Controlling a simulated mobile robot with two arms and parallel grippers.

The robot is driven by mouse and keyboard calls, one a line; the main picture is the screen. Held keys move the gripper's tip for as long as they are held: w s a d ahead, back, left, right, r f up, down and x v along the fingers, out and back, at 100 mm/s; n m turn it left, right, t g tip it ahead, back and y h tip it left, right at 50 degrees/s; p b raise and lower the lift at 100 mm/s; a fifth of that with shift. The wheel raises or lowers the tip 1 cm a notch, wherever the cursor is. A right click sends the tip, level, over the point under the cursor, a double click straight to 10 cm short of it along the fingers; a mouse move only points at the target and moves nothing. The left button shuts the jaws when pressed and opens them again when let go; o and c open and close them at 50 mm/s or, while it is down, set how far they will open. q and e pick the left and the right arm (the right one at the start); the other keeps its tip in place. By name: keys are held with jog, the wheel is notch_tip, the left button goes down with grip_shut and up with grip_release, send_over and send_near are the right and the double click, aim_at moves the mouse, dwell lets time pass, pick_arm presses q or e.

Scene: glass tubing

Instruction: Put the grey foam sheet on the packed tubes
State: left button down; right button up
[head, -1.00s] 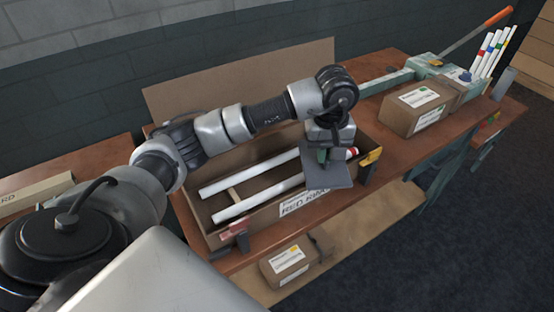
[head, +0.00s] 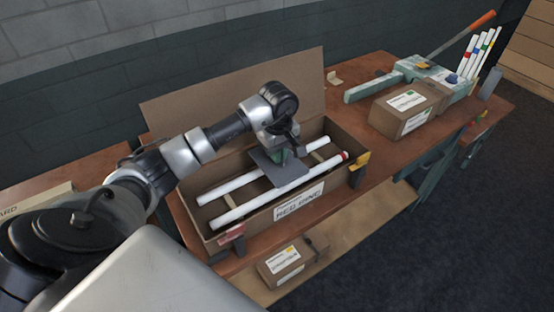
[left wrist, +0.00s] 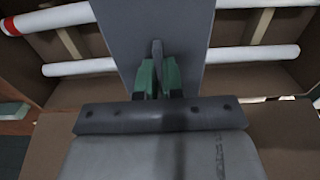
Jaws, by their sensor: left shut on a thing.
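The grey foam sheet (head: 276,174) is held by my left gripper (head: 281,155), which is shut on it over the middle of the open cardboard box. In the left wrist view the sheet (left wrist: 160,25) runs up from the green fingertips (left wrist: 157,75) and crosses above the tubes. Two white tubes lie lengthwise in the box: a far tube (head: 232,187) and a near tube (head: 243,208) with a red band at its right end. My right gripper is not in view.
The box's label (head: 298,203) faces front, and its lid (head: 240,100) stands open behind. A closed carton (head: 402,112), a green lever tool (head: 425,70) and upright banded tubes (head: 480,55) stand to the right. Clamps (head: 361,159) sit at the box's corners.

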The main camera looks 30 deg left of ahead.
pick_arm(q)
notch_tip(320, 180, down, 4)
jog(key=shift+s+a+r+p, duration=0.1)
jog(key=shift+p, duration=0.65)
jog(key=shift+f, duration=0.25)
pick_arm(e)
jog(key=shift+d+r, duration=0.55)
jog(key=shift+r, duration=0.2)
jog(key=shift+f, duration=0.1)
pick_arm(q)
jog(key=shift+f+b, duration=0.2)
jog(key=shift+b, duration=0.1)
jog(key=c, duration=1.3)
grip_release()
jog(key=shift+r, duration=0.1)
jog(key=shift+o, duration=0.2)
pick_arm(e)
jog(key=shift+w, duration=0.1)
